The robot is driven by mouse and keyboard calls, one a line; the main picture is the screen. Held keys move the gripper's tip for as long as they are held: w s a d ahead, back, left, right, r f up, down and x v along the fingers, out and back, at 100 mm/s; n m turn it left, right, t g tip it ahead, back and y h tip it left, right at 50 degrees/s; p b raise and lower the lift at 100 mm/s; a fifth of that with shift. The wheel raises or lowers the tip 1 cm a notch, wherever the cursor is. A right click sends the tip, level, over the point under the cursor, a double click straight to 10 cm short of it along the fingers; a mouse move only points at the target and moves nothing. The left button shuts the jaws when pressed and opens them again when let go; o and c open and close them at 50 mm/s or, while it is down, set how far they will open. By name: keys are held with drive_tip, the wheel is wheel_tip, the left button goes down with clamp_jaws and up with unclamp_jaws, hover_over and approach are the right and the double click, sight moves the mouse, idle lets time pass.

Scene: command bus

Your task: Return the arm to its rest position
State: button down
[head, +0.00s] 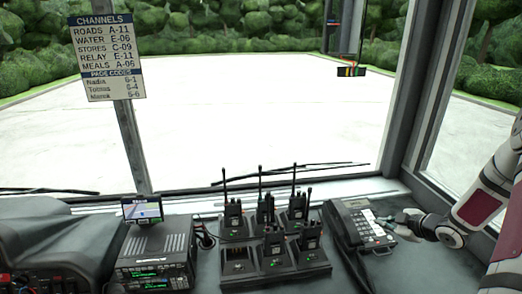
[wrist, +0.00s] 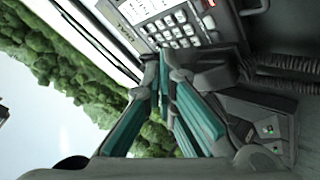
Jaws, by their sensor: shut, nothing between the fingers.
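My arm (head: 485,200) reaches in from the right edge of the head view. My gripper (head: 388,220) is at the right side of the desk phone (head: 352,207), close to its keypad. I cannot tell whether it touches the phone. In the wrist view, the teal-sided fingers of my gripper (wrist: 168,62) are together with nothing held between them. The phone's keypad (wrist: 178,30) shows just beyond the fingertips there.
Several handheld radios stand in a charger rack (head: 300,272) left of the phone. A radio console (head: 155,255) with a small screen (head: 142,209) is further left. The windshield and pillar (head: 425,90) rise behind. A coiled cord (wrist: 285,62) runs beside the phone. A channel sign (head: 109,57) hangs upper left.

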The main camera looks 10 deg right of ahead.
drive_tip(key=w+a+r+m+g+h, duration=0.2)
drive_tip(key=a+r+m+h, duration=0.15)
drive_tip(key=r, duration=1.15)
drive_tip(key=s+a+r+m+g+h, duration=0.1)
drive_tip(key=s+a+r, duration=0.2)
drive_tip(key=a+r, duration=0.2)
drive_tip(key=s+a+r+m+h, duration=0.1)
drive_tip(key=s+a+r+m, duration=0.1)
drive_tip(key=a+r, duration=0.25)
drive_tip(key=s+a+r+m+g+y, duration=0.1)
drive_tip(key=s+a+r+m+y, duration=0.1)
drive_tip(key=s+a, duration=0.8)
drive_tip(key=s+a+r+m+g+y, duration=0.1)
drive_tip(key=s+a+r+m+y, duration=0.1)
drive_tip(key=s+a, duration=0.9)
drive_tip(key=s+r, duration=0.1)
drive_tip(key=s, duration=0.2)
drive_tip(key=shift+a+g, duration=0.15)
drive_tip(key=shift+g, duration=0.15)
